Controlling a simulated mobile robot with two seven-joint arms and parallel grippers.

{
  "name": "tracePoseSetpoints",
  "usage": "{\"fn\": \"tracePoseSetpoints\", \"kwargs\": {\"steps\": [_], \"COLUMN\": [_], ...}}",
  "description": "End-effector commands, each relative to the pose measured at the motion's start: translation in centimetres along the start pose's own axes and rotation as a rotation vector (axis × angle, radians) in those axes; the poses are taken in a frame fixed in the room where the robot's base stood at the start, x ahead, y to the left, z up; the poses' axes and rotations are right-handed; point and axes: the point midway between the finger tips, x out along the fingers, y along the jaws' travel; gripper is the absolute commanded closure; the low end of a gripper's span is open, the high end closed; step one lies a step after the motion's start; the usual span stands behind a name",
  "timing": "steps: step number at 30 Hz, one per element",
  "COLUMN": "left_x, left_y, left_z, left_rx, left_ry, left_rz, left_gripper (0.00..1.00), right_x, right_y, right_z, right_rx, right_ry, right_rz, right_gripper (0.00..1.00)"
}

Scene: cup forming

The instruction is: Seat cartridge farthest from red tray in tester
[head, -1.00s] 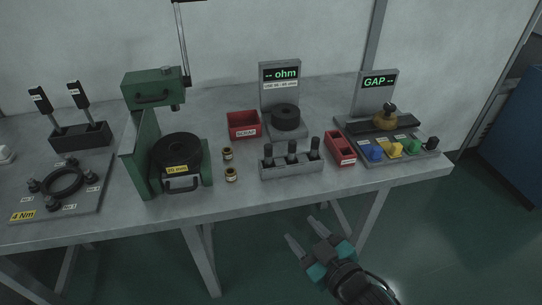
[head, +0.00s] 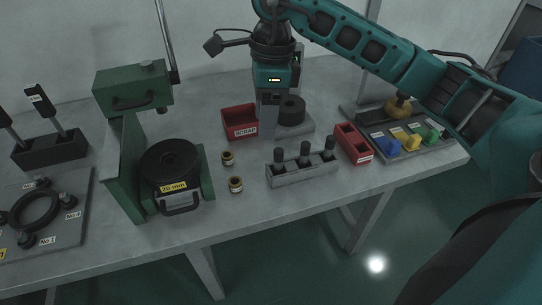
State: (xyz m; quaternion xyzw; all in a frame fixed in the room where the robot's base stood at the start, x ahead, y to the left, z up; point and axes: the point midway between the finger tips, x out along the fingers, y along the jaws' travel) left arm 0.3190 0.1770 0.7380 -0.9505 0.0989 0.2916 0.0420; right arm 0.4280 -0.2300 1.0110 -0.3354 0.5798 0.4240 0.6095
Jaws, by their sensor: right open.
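Three dark cartridges stand upright in the grey rack (head: 300,174): a left one (head: 278,156), a middle one (head: 304,151) and a right one (head: 329,145). The red tray (head: 350,140) is just right of the rack, so the left cartridge is farthest from it. The ohm tester has a round black block (head: 291,111) behind the rack; its display is hidden behind my right arm. My right gripper (head: 269,128) points down, open, beside the block's left side in the picture, with nothing visible between its fingers. My left gripper is out of view.
A red scrap bin (head: 239,122) stands close left of the right gripper. The green press (head: 135,90) and two small brass cups (head: 228,158) (head: 236,185) are further left. The gap station (head: 405,148) with coloured blocks is at right, partly under my right arm.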

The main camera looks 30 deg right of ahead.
Motion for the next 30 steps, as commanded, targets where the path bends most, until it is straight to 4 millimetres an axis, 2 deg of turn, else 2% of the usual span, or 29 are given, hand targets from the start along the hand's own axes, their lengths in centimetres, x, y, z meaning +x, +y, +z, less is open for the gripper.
{"fn": "tracePoseSetpoints", "kwargs": {"steps": [2,5,15,23,30], "left_x": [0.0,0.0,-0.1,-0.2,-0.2], "left_y": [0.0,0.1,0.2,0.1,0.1], "left_z": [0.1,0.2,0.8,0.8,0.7], "left_rx": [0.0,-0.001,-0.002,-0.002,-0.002], "left_ry": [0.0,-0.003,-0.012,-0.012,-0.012], "left_rz": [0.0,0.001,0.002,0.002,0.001], "left_gripper": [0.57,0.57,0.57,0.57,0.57], "right_x": [-1.1,-1.1,4.7,6.8,10.2], "right_y": [-1.1,-1.6,-2.1,-2.1,-2.2], "right_z": [-1.5,-2.4,-3.1,-3.4,-4.1], "right_rx": [0.016,0.027,0.028,0.027,0.027], "right_ry": [0.065,0.103,0.106,0.105,0.104], "right_rz": [-0.056,-0.081,-0.082,-0.081,-0.08], "right_gripper": [0.47,0.47,0.47,0.47,0.47]}}
